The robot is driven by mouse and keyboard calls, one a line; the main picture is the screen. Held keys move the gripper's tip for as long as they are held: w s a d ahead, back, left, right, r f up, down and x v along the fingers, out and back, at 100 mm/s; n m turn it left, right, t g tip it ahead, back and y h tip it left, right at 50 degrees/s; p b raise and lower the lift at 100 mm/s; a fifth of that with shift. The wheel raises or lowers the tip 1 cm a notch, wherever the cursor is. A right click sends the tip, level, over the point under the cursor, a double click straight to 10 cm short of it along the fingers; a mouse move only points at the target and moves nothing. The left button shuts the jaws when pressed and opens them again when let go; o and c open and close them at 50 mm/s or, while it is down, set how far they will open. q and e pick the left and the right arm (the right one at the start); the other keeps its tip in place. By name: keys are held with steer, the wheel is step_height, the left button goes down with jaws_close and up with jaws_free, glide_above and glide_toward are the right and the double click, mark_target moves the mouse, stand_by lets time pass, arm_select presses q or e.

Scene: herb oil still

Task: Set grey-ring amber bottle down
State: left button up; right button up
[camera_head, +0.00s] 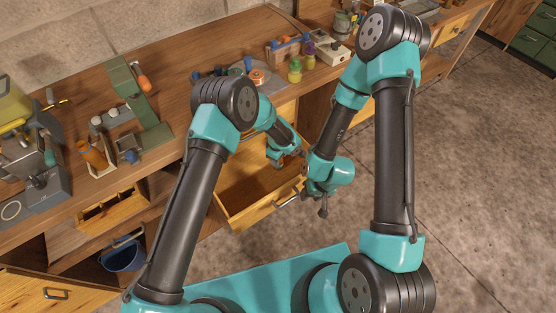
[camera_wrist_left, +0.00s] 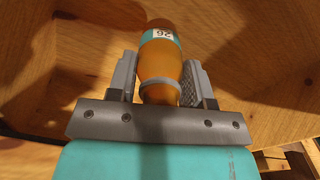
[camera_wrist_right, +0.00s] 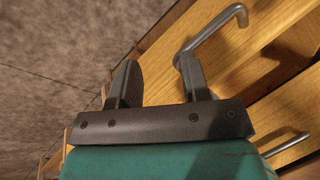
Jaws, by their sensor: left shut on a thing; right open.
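In the left wrist view the amber bottle (camera_wrist_left: 160,68) has a grey ring near my gripper and a teal band with a white label marked 26. My left gripper (camera_wrist_left: 160,80) is shut around it. In the head view my left gripper (camera_head: 286,155) is over the open wooden drawer (camera_head: 226,212), and the bottle is hard to make out there. Wood lies behind the bottle; I cannot tell if they touch. My right gripper (camera_head: 318,198) is by the drawer's front. In the right wrist view it (camera_wrist_right: 158,75) is open and empty, one finger close to a metal handle (camera_wrist_right: 215,30).
A green press (camera_head: 140,105) and an orange bottle (camera_head: 92,154) stand on the bench at left. Small green jars (camera_head: 295,72) and a rack (camera_head: 287,48) stand at the back. A blue bucket (camera_head: 122,255) is below the bench. The floor at right is clear.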

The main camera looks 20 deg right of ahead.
arm_select(q)
steer(key=shift+f, duration=0.95)
steer(key=shift+f, duration=0.15)
steer(key=o, duration=1)
step_height(320, 180, up, 12)
steer(key=shift+r, duration=0.15)
